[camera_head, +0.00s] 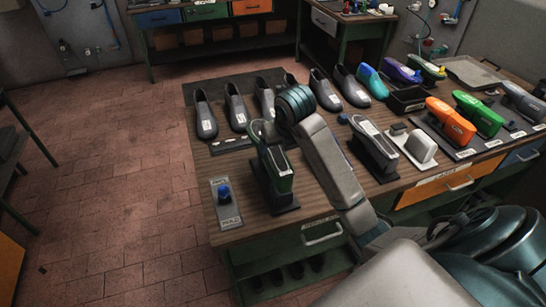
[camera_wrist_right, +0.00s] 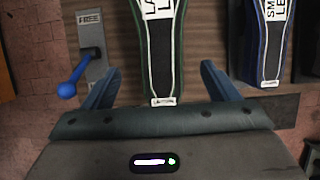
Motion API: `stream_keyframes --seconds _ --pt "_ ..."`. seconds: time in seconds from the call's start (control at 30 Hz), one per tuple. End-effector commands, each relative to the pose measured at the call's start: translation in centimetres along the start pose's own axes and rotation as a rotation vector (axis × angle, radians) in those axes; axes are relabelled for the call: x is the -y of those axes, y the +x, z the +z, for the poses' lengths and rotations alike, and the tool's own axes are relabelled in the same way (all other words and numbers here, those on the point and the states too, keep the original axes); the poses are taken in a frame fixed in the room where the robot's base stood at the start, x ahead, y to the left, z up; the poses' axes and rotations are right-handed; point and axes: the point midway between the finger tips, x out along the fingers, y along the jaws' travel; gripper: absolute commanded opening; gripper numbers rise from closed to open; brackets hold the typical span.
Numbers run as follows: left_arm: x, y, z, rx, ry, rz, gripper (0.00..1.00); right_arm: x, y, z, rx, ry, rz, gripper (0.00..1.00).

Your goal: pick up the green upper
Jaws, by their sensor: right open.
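The green upper, dark with green edging and a white label, sits on a black stand near the table's front left in the head view (camera_head: 278,168). It also shows in the wrist view (camera_wrist_right: 162,50), its near end just ahead of my right gripper. My right gripper (camera_wrist_right: 160,70) is open, with one blue finger on each side of the upper's near end and nothing held. In the head view my right wrist hangs above the upper's far end; the fingers are hard to make out there. My left gripper is out of view.
A blue-knobbed lever on a labelled plate (camera_head: 225,203) stands left of the upper. A blue-edged upper (camera_head: 373,145) stands to its right. Several dark shoes line the back. Orange (camera_head: 450,122) and green (camera_head: 478,113) foot forms stand on the right. Bare wood lies in front.

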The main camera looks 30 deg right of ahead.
Motion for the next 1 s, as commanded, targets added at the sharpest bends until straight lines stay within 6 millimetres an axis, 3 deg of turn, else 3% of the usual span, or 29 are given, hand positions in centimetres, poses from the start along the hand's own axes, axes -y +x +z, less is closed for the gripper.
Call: stream_keyframes --seconds 0.03,0.2,0.53,0.8,0.87,1.0 --pt "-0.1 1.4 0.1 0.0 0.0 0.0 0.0 0.0 1.3 -0.2 0.001 0.0 0.001 0.81" --pt "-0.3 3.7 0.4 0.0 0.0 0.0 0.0 -0.1 3.4 -0.3 0.001 0.0 0.002 0.81" --pt "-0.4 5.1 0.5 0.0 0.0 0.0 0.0 -0.1 4.7 -0.1 0.001 -0.002 0.003 0.81" --pt "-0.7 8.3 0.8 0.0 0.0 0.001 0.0 -0.1 7.6 -0.2 0.002 -0.001 0.003 0.81" --pt "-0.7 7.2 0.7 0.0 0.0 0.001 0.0 -0.1 7.9 0.0 -0.005 0.0 0.003 0.81" --pt "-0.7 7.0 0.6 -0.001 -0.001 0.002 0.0 0.0 9.1 0.0 0.0 -0.001 0.003 0.81"
